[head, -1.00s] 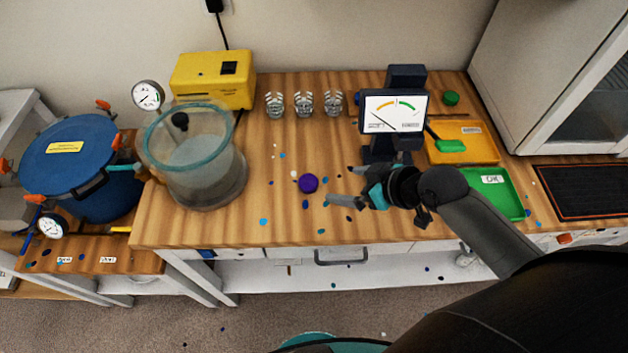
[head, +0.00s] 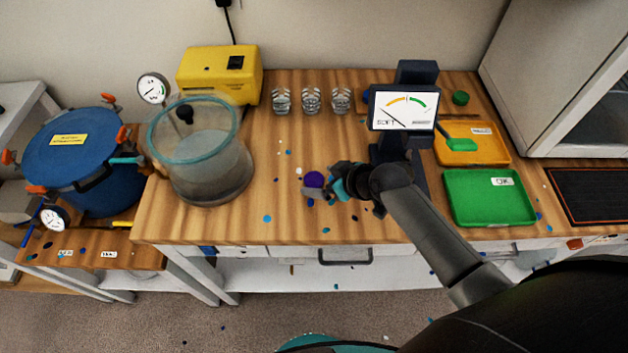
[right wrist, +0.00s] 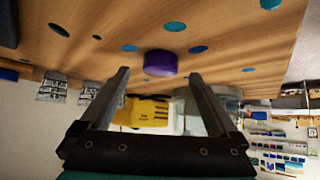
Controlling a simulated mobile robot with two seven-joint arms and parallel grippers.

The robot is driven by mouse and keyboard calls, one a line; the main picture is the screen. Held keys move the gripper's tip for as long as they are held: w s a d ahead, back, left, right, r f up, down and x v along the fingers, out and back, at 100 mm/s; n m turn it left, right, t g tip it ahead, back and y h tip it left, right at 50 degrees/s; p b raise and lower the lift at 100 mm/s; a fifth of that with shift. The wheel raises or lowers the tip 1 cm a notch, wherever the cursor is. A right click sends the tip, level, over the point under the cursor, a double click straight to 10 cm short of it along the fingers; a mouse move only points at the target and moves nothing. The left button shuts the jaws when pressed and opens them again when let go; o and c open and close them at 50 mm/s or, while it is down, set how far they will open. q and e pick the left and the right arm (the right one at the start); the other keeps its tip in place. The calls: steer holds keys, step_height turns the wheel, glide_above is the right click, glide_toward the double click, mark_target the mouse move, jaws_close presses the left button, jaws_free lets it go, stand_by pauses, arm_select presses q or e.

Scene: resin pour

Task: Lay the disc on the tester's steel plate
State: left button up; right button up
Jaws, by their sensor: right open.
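The purple disc (head: 314,179) lies on the wooden bench top, left of the tester. My right gripper (head: 322,187) is open and low over the bench, right at the disc. In the right wrist view the disc (right wrist: 160,60) shows between and just beyond the tips of the two open fingers (right wrist: 159,76); I cannot tell whether they touch it. The tester (head: 404,110) is a dark stand with a dial, its needle toward the left. Its steel plate is not clearly visible, with my right arm in front of the base. My left gripper is out of view.
A green tray (head: 490,215) and an orange tray (head: 495,155) lie right of the tester. A clear chamber (head: 205,165) stands left, before a yellow box (head: 215,90). Several clear cups (head: 311,100) stand at the back. Small coloured spots dot the bench.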

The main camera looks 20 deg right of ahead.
steer(key=shift+x, duration=1.15)
jaws_close()
steer(key=shift+r, duration=0.15)
